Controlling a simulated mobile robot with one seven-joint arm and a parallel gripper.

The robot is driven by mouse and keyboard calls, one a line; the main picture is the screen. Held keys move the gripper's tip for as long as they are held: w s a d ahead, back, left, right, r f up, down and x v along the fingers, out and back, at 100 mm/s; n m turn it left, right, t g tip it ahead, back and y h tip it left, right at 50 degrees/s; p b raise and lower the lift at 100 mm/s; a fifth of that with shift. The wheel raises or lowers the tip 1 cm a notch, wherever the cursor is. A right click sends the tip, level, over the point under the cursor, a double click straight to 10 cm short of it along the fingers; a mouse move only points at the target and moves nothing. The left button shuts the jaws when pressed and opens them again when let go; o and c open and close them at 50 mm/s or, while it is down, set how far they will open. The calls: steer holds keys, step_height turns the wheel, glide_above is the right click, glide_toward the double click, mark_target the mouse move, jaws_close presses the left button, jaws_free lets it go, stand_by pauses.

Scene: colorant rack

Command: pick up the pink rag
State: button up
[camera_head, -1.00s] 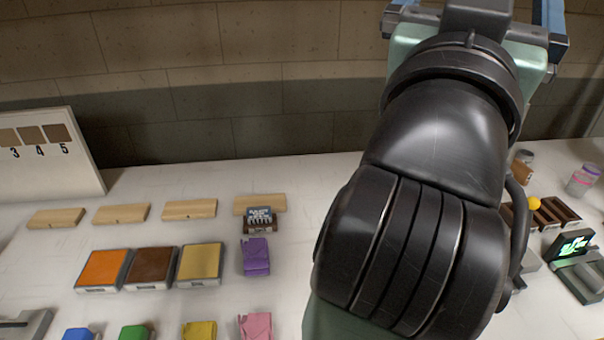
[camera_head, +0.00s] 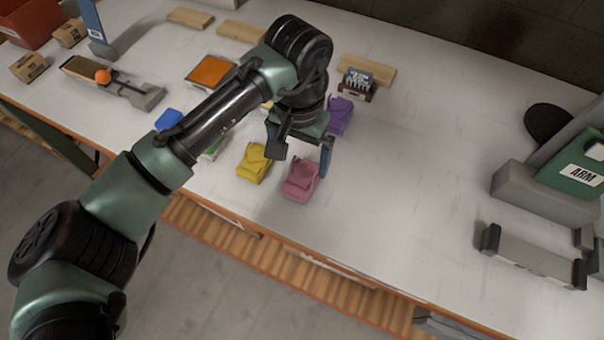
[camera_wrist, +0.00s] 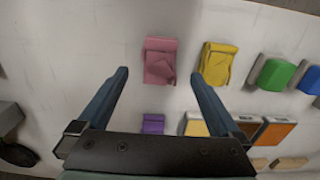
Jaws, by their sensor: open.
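The pink rag (camera_head: 301,180) lies folded on the white table near its front edge in the head view. In the wrist view the pink rag (camera_wrist: 160,61) lies ahead of the fingertips, between their lines. My gripper (camera_wrist: 161,76) is open and empty, with one blue finger on each side of the rag's line. In the head view my gripper (camera_head: 299,160) hangs above the table, just behind the pink rag; I cannot tell its exact height. A yellow rag (camera_head: 253,161) lies just left of the pink one, and a purple rag (camera_head: 340,114) lies behind it.
In the wrist view the yellow rag (camera_wrist: 216,64) is close to the right finger. Green (camera_wrist: 272,74) and blue items lie farther right. A small rack (camera_head: 356,83) stands behind the purple rag. The table right of the pink rag is clear up to a grey stand (camera_head: 540,193).

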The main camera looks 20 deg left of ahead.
mark_target(302, 174)
step_height(302, 174, down, 3)
steer(key=shift+w+f+p, duration=0.25)
steer(key=shift+f, duration=1.1)
steer(key=shift+w+f+p, duration=0.25)
steer(key=shift+f, duration=1.05)
steer(key=c, duration=1.3)
